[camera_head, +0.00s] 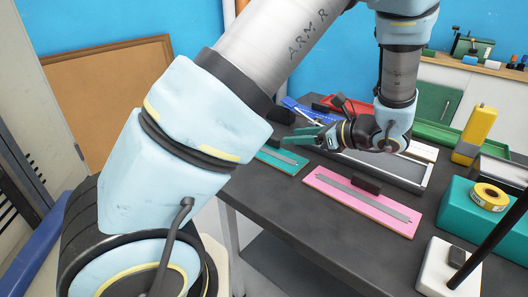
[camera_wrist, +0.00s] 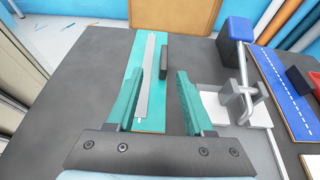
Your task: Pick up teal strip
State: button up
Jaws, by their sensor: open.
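The teal strip (camera_wrist: 129,76) is a flat teal board lying on the dark table, with a grey bar (camera_wrist: 147,62) along it and a small dark block (camera_wrist: 164,62) at its right edge. It shows in the head view (camera_head: 272,163) near the table's left edge, partly hidden by my arm. My gripper (camera_wrist: 160,73) has teal fingers, spread apart and empty. In the wrist view the left finger overlaps the strip and the right finger is to its right. In the head view my gripper (camera_head: 300,138) appears above and beyond the strip.
A pink board (camera_head: 345,205) with a grey bar and dark block lies to the right. A blue board (camera_wrist: 276,85) and a white-based metal fixture (camera_wrist: 258,116) are right of the strip. A teal box (camera_head: 460,214) and yellow tape roll (camera_head: 489,196) are farther right.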

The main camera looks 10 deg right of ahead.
aim_at(270, 136)
jog(key=x, duration=0.3)
jog(key=p+x, duration=0.1)
jog(key=x, duration=0.3)
jog(key=p+x, duration=0.1)
jog(key=x, duration=0.2)
jog(key=shift+w+d, duration=0.15)
jog(key=shift+w, duration=0.3)
jog(key=shift+c, duration=0.3)
grip_shut()
